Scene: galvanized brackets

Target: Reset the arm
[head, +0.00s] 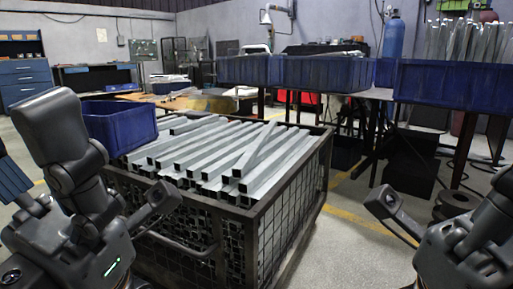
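My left arm comes in at the left, in front of the crate's left side. My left gripper (98,208) is open, its dark fingers spread apart with nothing between them. One fingertip is in front of the crate's near left corner in the picture. My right gripper (440,222) is at the lower right, partly cut off by the frame. One finger points left, splayed out from the palm, and no object shows on it. The other finger is not clearly visible. Both grippers appear apart from the brackets (215,160).
A dark wire-mesh crate (288,222) stands in the middle, filled with long galvanized bars. A blue bin (120,128) sits at its left. More blue bins (450,86) stand on tables behind, one holding upright metal pieces. Grey floor (350,240) is clear right of the crate.

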